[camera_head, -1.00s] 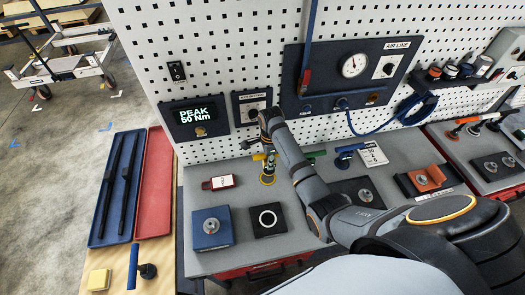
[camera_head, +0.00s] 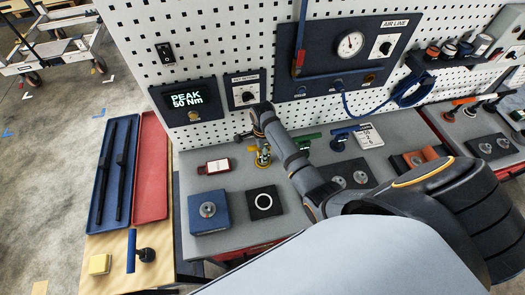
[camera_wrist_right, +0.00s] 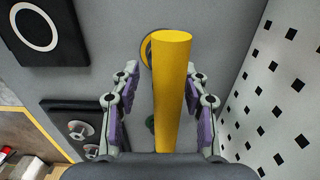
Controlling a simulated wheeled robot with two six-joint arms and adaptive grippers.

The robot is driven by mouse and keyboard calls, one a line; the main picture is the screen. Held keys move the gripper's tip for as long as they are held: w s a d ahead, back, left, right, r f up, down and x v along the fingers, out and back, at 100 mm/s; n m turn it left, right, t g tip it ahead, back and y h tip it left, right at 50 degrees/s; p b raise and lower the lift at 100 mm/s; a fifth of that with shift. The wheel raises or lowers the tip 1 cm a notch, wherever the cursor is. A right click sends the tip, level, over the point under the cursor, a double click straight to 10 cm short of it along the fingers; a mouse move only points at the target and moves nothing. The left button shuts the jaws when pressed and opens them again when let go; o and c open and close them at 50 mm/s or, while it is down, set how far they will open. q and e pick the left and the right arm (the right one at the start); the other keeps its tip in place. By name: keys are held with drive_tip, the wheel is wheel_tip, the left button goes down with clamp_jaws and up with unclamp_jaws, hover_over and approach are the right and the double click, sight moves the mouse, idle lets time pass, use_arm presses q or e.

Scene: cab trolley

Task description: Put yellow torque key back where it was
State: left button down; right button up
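A yellow ring (camera_wrist_right: 146,52) with a dark centre shows partly behind the handle. My right gripper (camera_wrist_right: 160,95) has its fingers on either side of the handle, with a visible gap at the left finger and a smaller one at the right. In the head view my right gripper (camera_head: 262,148) points down at the key and hides much of it. My left gripper is not in view.
Green (camera_head: 306,138) and blue (camera_head: 345,131) keys stand close to the right. The pegboard (camera_head: 235,40) rises behind.

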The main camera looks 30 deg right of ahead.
drive_tip(key=shift+w+d, duration=0.1)
drive_tip(key=shift+w, duration=0.05)
drive_tip(key=shift+w+d+f, duration=0.1)
wheel_tip(320, 180, up, 3)
drive_tip(key=shift+r+b, duration=0.2)
drive_tip(key=shift+b, duration=0.3)
wheel_tip(320, 180, up, 8)
drive_tip(key=shift+f, duration=0.15)
drive_tip(key=shift+r, duration=0.5)
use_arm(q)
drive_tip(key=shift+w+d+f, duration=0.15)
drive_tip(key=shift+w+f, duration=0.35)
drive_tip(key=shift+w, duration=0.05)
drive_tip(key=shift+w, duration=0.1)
use_arm(e)
drive_tip(key=shift+f, duration=0.1)
